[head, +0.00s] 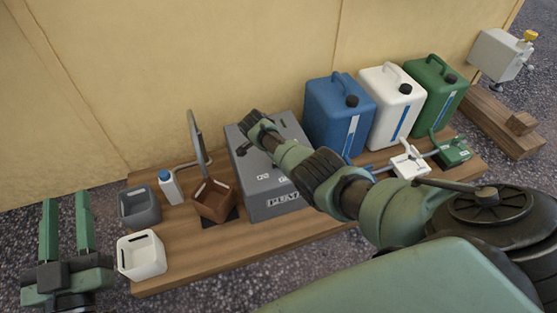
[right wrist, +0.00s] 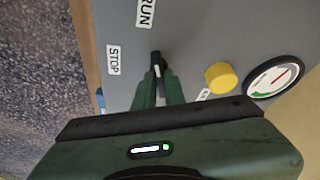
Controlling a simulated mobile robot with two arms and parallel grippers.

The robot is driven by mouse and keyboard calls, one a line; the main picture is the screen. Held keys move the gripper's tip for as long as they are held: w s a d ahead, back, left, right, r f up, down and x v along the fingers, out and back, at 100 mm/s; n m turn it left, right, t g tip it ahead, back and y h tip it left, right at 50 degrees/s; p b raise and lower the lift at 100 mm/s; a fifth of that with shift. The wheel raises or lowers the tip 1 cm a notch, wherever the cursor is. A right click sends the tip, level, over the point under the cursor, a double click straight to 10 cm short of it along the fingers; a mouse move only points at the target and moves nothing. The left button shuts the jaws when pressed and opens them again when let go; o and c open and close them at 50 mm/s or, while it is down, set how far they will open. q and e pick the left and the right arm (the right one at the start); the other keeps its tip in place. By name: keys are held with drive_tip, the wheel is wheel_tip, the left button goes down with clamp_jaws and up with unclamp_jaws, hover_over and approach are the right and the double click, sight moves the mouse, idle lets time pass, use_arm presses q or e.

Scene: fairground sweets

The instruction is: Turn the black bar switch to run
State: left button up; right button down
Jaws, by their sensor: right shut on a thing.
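The black bar switch (right wrist: 156,59) is on the grey face of the pump box (head: 258,205). In the right wrist view, the RUN label (right wrist: 146,12) is above the switch and the STOP label (right wrist: 113,60) is to its left. The visible part of the bar runs roughly up and down in that view. I cannot tell which label its mark points at. My right gripper (right wrist: 160,78) is shut on the bar, its fingers covering part of it. My left gripper (head: 66,198) is open and empty at the left.
A yellow button (right wrist: 219,76) and a round gauge (right wrist: 274,77) sit beside the switch. Blue (head: 322,110), white (head: 393,103) and green (head: 434,90) canisters stand right of the box. Brown (head: 213,202), grey (head: 140,206) and white (head: 142,256) containers stand left on the wooden board (head: 190,266).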

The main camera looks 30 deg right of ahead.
use_arm(q)
drive_tip(key=shift+r, duration=0.3)
use_arm(e)
drive_tip(key=c, duration=1.5)
unclamp_jaws()
